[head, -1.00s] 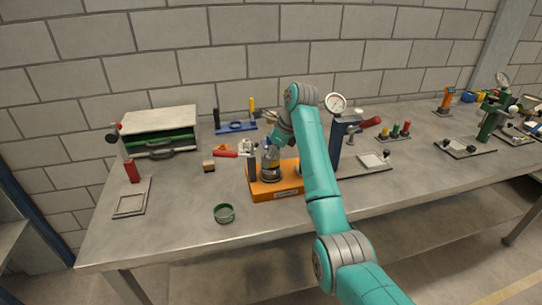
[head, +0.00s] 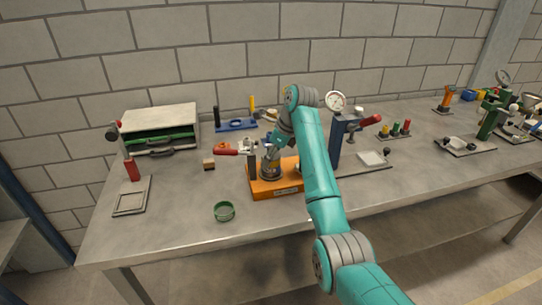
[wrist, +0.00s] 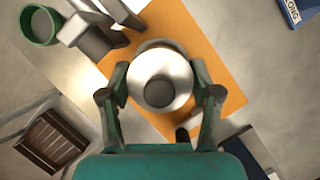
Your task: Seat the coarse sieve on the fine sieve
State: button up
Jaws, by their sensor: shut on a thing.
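My gripper (wrist: 162,80) has its two fingers on either side of a round, pale metal piece (wrist: 172,68) with a dark centre and is shut on it. Whether this is the coarse sieve cannot be told. In the head view my gripper (head: 273,150) is over the left part of an orange base (head: 290,190). A green ring-shaped piece (head: 224,211) lies apart on the table, and also shows in the wrist view (wrist: 40,24). No separate fine sieve can be made out.
A dark upright post with a clamp (head: 252,166) stands at the base's left end. A brown block (head: 209,164) is further left, near a grey box with green drawer (head: 160,132). A press with gauge (head: 343,145) stands right.

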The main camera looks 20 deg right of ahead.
jog(key=o, duration=1.2)
jog(key=shift+r, duration=0.1)
